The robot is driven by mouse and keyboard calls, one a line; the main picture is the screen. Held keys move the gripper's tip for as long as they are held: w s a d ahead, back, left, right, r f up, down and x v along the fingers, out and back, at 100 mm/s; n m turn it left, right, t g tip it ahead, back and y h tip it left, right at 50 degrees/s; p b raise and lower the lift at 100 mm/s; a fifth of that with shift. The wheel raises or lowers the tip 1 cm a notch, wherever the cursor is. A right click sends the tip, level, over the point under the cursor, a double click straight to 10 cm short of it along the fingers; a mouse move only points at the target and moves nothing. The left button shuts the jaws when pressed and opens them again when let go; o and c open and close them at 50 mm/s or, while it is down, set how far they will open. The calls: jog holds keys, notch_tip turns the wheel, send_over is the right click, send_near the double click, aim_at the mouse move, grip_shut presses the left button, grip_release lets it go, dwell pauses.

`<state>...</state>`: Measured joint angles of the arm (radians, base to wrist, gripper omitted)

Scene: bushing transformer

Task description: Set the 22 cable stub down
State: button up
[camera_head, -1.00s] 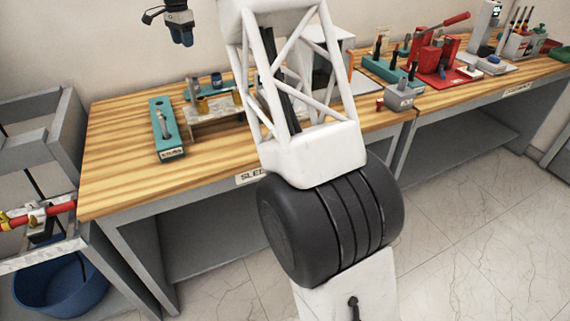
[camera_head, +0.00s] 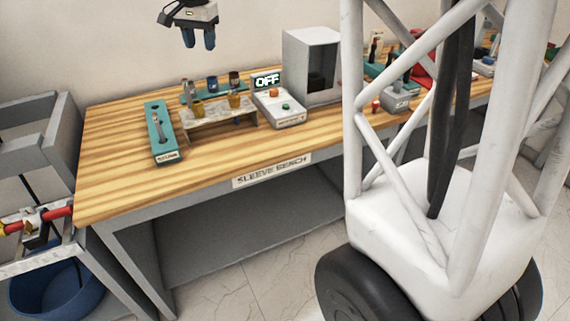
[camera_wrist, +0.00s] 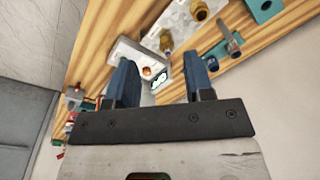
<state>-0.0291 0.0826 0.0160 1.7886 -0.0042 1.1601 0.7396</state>
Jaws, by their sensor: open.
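My gripper (camera_head: 198,38) is open and empty, high above the back of the sleeve bench. In the wrist view its two blue fingers (camera_wrist: 160,82) are well apart with nothing between them. A long teal holder (camera_head: 163,150) sits at the left of the bench.
Behind the stand is another teal holder (camera_head: 192,98) with blue and brown pieces. A control box (camera_head: 280,108) reading OFF and a grey open-fronted box (camera_head: 312,62) stand right of it. The bench's front left (camera_head: 115,190) is clear.

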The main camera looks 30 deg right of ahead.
jog(key=s+f+n, duration=0.2)
jog(key=s+f, duration=0.2)
jog(key=s, duration=1)
jog(key=s+d+f+n+t, duration=0.1)
jog(key=s+f+n, duration=0.2)
jog(key=s, duration=1.2)
jog(key=s+d+f+n, duration=0.1)
jog(key=s+f+n, duration=0.2)
jog(key=s, duration=1.2)
notch_tip(320, 180, down, 3)
jog(key=shift+d+r+t, duration=0.1)
jog(key=shift+d+t, duration=0.15)
jog(key=shift+t, duration=0.05)
